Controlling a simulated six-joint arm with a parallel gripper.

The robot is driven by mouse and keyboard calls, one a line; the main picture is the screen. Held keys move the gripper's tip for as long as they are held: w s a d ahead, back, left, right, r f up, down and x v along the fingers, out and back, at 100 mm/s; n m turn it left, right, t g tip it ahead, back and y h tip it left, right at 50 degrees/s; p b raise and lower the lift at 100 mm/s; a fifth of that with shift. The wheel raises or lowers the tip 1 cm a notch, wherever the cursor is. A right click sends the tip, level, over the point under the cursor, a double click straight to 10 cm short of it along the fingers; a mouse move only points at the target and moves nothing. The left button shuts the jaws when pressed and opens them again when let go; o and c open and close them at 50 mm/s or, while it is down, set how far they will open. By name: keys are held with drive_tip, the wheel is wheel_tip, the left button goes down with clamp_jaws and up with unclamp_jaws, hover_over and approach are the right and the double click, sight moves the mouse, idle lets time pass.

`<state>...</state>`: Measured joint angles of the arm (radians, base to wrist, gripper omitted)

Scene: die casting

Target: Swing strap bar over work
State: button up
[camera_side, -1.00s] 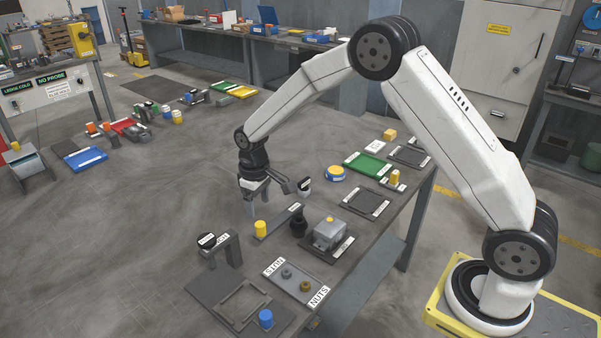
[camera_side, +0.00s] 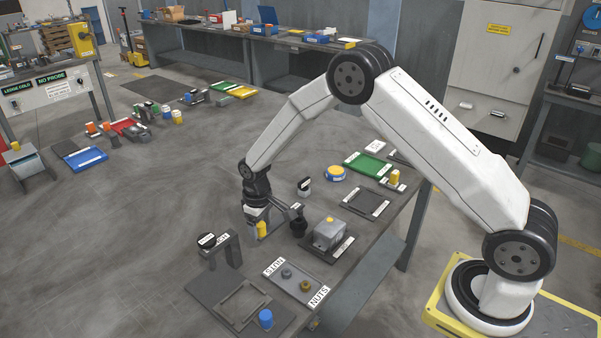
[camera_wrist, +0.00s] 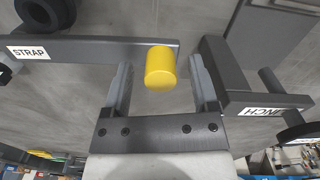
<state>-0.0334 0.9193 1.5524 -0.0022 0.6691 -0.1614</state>
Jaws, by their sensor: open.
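The strap bar (camera_wrist: 95,48) is a dark flat bar with a white STRAP label. A yellow knob (camera_wrist: 160,68) stands at its right end in the wrist view. In the side view the yellow knob (camera_side: 262,229) shows at my gripper, and the bar is mostly hidden behind the gripper. My gripper (camera_wrist: 160,85) is open, with one finger on each side of the knob and gaps visible. A grey block with a yellow top (camera_side: 328,233) sits on a dark plate to the right. I cannot tell whether it is the work.
A dark bracket (camera_side: 232,245) with a black knob and label stands close by. A dark fixture plate (camera_side: 205,287) has a blue knob (camera_side: 266,318). A NUTS tray (camera_side: 290,293), a black post (camera_side: 298,222) and a green tray (camera_side: 368,163) share the bench.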

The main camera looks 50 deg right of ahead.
drive_tip(key=shift+f, duration=0.1)
clamp_jaws()
idle(1.4)
